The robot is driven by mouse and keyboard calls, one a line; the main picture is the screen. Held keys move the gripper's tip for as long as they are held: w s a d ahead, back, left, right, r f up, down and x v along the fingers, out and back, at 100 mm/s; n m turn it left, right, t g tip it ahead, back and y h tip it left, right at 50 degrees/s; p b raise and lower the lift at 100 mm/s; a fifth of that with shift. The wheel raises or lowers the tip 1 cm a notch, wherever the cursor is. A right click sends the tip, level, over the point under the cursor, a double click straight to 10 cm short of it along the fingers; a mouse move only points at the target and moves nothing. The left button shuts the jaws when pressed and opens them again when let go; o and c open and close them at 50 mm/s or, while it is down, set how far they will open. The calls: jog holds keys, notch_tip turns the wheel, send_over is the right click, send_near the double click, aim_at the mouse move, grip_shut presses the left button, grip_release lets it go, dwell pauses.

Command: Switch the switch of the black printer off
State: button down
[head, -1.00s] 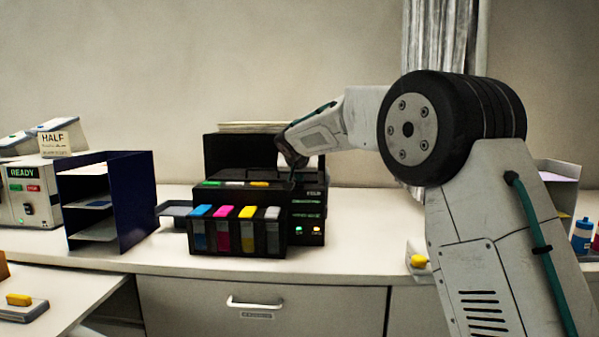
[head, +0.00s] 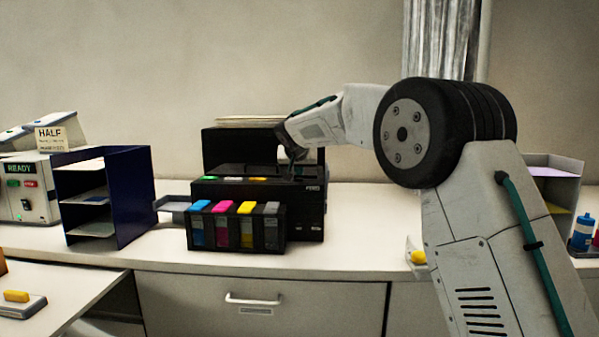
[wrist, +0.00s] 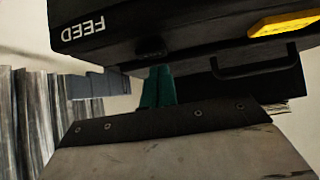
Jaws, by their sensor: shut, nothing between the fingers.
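The black printer (head: 314,210) stands on the white counter, with blue, magenta, yellow and grey ink tanks (head: 236,227) on its front. Its front panel is dark, with no lamps lit. My gripper (head: 293,172) is over the right part of the printer's top. In the wrist view the green fingers (wrist: 157,88) are together and empty, with their tips close to a small dark switch (wrist: 150,52) on the printer (wrist: 200,35). I cannot tell whether they touch it. The word FEED is printed on the printer near the switch.
A dark blue paper shelf (head: 122,200) stands left of the printer, beside a machine reading READY (head: 25,190). A yellow button (head: 418,257) is near the counter's front edge. A bottle (head: 582,232) and shelf (head: 556,178) are at the right.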

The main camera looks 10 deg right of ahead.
aim_at(299, 178)
jog(key=shift+w+r, duration=0.15)
jog(key=shift+r, duration=0.35)
jog(key=r, duration=0.2)
jog(key=shift+w+d+r, duration=0.1)
jog(key=shift+w+r, duration=0.15)
jog(key=shift+r, duration=0.15)
jog(key=w+r+v, duration=0.1)
jog(key=r+v, duration=0.1)
jog(key=v, duration=0.8)
jog(key=shift+w+d, duration=0.2)
jog(key=shift+w, duration=0.1)
jog(key=shift+f, duration=0.1)
